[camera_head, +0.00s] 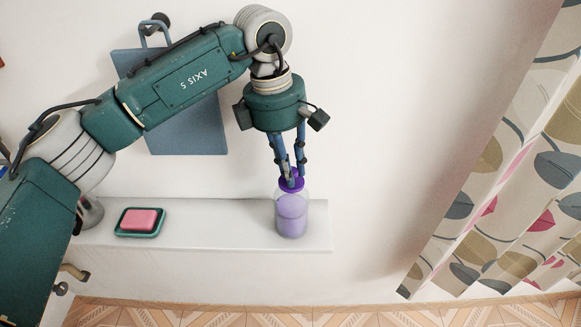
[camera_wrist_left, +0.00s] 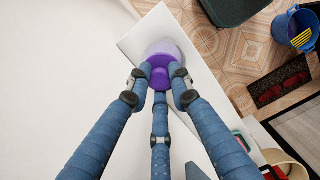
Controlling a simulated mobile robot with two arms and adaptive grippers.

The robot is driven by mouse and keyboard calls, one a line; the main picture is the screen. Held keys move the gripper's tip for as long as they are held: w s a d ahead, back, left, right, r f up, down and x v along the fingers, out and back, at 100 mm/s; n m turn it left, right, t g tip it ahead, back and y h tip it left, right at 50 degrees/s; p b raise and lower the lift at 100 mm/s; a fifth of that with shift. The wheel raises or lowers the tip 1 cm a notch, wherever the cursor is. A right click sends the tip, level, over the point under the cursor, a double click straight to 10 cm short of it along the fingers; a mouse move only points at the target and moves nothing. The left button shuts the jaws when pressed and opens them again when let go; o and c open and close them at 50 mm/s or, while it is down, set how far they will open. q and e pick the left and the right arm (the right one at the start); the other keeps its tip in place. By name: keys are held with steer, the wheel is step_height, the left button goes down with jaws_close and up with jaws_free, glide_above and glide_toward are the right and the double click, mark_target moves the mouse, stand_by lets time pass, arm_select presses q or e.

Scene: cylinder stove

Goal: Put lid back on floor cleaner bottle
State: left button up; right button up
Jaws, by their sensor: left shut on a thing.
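The floor cleaner bottle (camera_head: 291,217) stands upright near the right end of a white ledge, clear with purple liquid inside. A purple lid (camera_head: 292,184) is at its top, between the fingers of my left gripper (camera_head: 290,182). In the left wrist view the blue fingers (camera_wrist_left: 160,85) close around the purple lid (camera_wrist_left: 160,75), with the bottle directly below it. Whether the lid is seated on the neck or just above it, I cannot tell. My right gripper is not in view.
The white ledge (camera_head: 200,222) also holds a pink soap (camera_head: 138,220) in a green dish (camera_head: 122,232). A blue board (camera_head: 190,136) hangs on the wall behind my arm. A patterned curtain (camera_head: 530,180) is at the right. A blue bucket (camera_wrist_left: 290,28) stands on the tiled floor.

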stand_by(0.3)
arm_select(q)
steer(key=o, duration=0.9)
steer(key=shift+o, duration=0.6)
steer(key=o, duration=0.4)
steer(key=shift+r+p, duration=1.9)
steer(key=shift+r, duration=1.65)
jaws_close()
